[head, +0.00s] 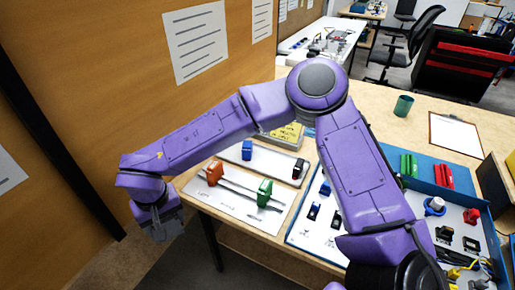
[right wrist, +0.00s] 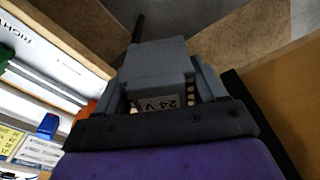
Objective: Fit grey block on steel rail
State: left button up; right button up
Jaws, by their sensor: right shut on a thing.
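My right gripper (head: 160,212) hangs at the left in the head view, off the table's left edge, beside the wooden panel. It is shut on the grey block (right wrist: 158,62), a stepped block with a "24 V" label that fills the right wrist view's middle. The block is held in the air, apart from the rail. The steel rail (head: 238,191) lies on a white board on the table, to the right of the gripper. An orange block (head: 214,172) and a green block (head: 265,192) sit along it. My left gripper is not in view.
A second white board (head: 268,160) behind holds a blue block (head: 247,150) and a dark block (head: 299,169). A blue-edged tray (head: 303,211) of small parts is to the right. The wooden panel (head: 130,80) stands close on the left. A green cup (head: 403,106) stands farther back.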

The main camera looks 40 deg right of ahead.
jog(key=w+d+r+m+g+h+p, duration=0.1)
jog(key=w+d+m+p, duration=0.15)
jog(key=d+m, duration=1.1)
jog(key=m+g+p, duration=0.1)
jog(key=m+g, duration=0.1)
jog(key=m, duration=1.5)
send_near(241, 188)
jog(key=shift+s+d, duration=0.4)
jog(key=shift+d, duration=0.1)
notch_tip(241, 188, down, 4)
jog(key=b, duration=0.4)
jog(key=shift+f, duration=0.2)
jog(key=shift+a+r, duration=0.1)
jog(key=shift+f, duration=0.4)
jog(key=shift+f, duration=0.35)
jog(key=shift+f+b, duration=0.4)
jog(key=shift+b, duration=0.05)
